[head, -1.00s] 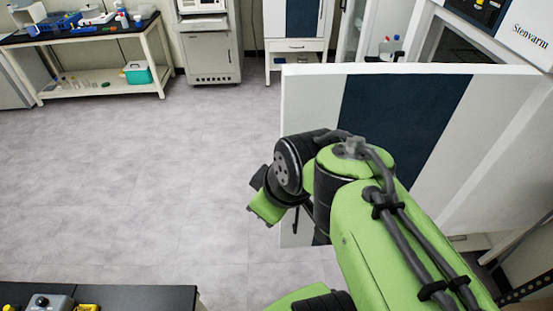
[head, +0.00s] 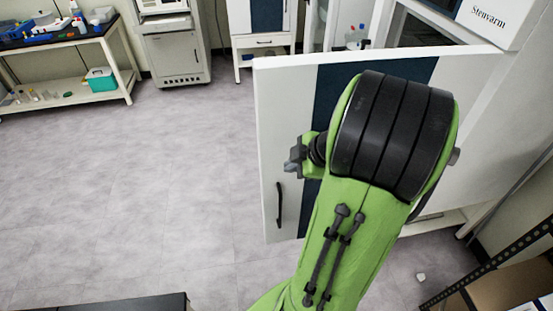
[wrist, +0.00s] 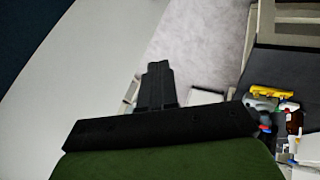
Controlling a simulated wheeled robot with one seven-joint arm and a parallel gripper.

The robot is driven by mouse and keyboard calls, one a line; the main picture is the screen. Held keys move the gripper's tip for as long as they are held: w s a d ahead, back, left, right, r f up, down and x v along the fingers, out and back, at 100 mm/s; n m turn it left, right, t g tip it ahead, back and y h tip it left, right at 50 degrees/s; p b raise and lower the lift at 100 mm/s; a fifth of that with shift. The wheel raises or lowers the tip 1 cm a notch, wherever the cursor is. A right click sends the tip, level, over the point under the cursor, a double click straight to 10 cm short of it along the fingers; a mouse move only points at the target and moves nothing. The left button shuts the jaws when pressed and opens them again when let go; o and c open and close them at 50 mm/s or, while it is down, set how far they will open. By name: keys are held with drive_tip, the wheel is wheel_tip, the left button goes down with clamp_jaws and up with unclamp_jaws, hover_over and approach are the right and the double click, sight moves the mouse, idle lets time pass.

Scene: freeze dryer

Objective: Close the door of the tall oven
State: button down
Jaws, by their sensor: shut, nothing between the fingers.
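The tall oven (head: 487,22) stands at the upper right in the head view, labelled "Stenvarm". Its door (head: 285,105) stands open, swung out towards the middle; it is white with a dark blue vertical stripe. A dark handle (head: 279,205) sits low near the door's left edge. My green arm covers the middle of the door in the head view. In the wrist view, my gripper (wrist: 157,70) has its dark fingers together and empty. The door's panel (wrist: 95,60) fills the left of that view, beside the fingers; I cannot tell whether they touch.
Open grey floor (head: 130,200) lies left of the door. A white bench (head: 75,100) with a teal box stands at the upper left. A dark table edge (head: 130,303) is at the bottom left. A shelf with cardboard boxes (head: 510,285) is at the lower right.

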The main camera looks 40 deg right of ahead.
sight(269, 165)
drive_tip(key=shift+w+d+f+p, duration=0.2)
drive_tip(key=shift+w+d+f, duration=0.15)
drive_tip(key=shift+w+f, duration=0.65)
drive_tip(key=shift+w+d+f+p, duration=0.25)
drive_tip(key=shift+w+f, duration=0.35)
drive_tip(key=shift+w, duration=0.7)
drive_tip(key=shift+w+d+f+p, duration=0.15)
drive_tip(key=shift+w+d+f, duration=0.25)
drive_tip(key=shift+w+f, duration=0.6)
drive_tip(key=shift+w+r, duration=0.2)
